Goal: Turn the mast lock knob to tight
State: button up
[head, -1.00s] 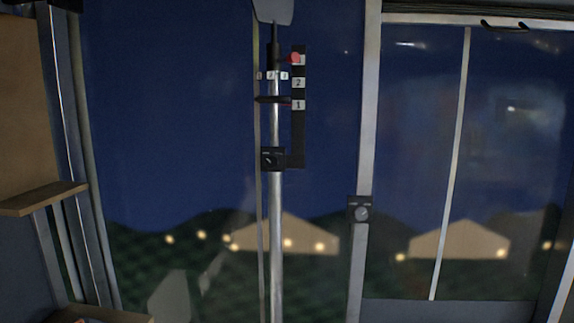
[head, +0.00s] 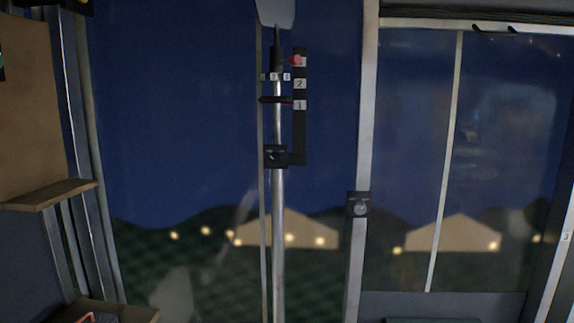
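A silver mast (head: 278,240) stands upright a little left of centre, with a grey panel at its top. A small black box with a dark knob (head: 276,156) sits on the mast; it looks like the mast lock, but its pointer and lettering are too small to read. A second black box with a round grey knob (head: 360,208) is on the light door post to the right. A black scale strip (head: 300,130) beside the mast carries labels 1 and 2, and a red marker (head: 297,60) near its top. My gripper is not in view.
A wooden shelf (head: 48,196) juts from the left wall, and a lower wooden surface (head: 130,312) shows at the bottom left. A sliding window or door (head: 410,150) fills the right. A label 3 (head: 566,237) is at the right edge.

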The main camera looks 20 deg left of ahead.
aim_at(274, 159)
jog(key=z, duration=0.2)
jog(key=k, duration=0.95)
jog(key=u, duration=2.05)
jog(key=i, duration=1)
jog(key=u, duration=0.1)
